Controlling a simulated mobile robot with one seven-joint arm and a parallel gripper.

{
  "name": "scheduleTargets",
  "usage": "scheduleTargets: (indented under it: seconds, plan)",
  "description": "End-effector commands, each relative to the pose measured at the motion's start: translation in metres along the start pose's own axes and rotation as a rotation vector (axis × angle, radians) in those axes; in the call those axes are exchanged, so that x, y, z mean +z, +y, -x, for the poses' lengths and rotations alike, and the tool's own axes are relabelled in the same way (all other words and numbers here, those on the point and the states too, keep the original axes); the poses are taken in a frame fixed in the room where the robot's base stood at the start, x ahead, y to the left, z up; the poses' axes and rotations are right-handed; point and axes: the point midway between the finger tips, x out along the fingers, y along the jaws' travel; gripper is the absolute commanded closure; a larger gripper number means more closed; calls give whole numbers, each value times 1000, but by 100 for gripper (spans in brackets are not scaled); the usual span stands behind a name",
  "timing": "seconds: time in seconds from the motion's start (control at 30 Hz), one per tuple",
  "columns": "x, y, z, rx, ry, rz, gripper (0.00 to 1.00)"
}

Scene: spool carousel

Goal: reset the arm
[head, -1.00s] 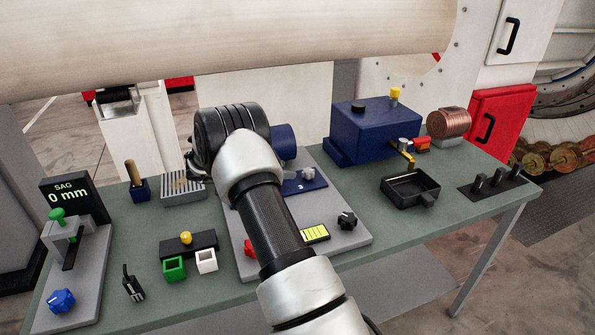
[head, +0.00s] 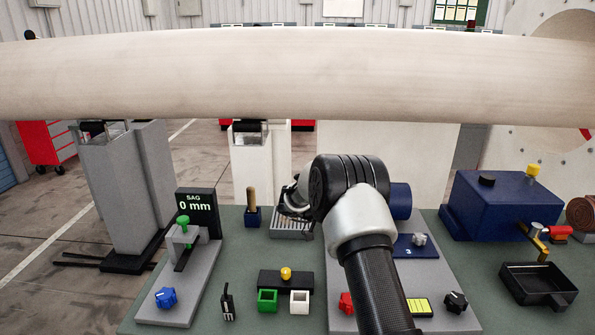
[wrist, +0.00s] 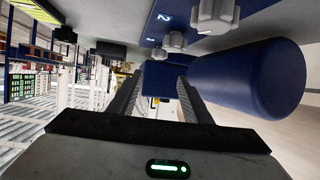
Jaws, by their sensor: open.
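My arm reaches over the bench in the head view, its dark, rounded wrist housing above the grey panel. My gripper (head: 291,199) shows only in part there, left of the housing and over a ridged grey tray (head: 285,230). In the wrist view my gripper (wrist: 162,90) is open, its two dark fingers apart. Nothing is seen held between them. A large blue cylinder (wrist: 248,80) fills the right of the wrist view, close to the right finger. Grey knobs (wrist: 174,41) on a blue panel marked 2 show above.
A long pale roller (head: 250,75) spans above the bench's back. A sag gauge (head: 197,213) reading 0 mm stands left, and a wooden-handled tool (head: 252,205) stands upright near my gripper. A blue box (head: 500,205) and black tray (head: 538,285) are right. Green bench surface is bare between items.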

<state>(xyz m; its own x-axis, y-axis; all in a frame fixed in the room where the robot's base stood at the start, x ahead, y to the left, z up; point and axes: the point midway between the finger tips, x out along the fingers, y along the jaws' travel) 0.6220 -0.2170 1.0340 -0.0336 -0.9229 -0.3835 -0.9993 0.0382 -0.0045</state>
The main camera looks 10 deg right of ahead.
Motion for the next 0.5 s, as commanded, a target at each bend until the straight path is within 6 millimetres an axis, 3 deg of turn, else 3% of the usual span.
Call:
scheduleTargets:
  seconds: [0.17,0.27,0.4,0.5]
  plan:
    - [-48,-34,24,-187,3,-58,55]
    - [-100,-66,61,-409,-2,-103,55]
    - [-169,-95,137,-759,-32,-114,55]
    - [-208,-92,203,-1005,-73,-69,55]
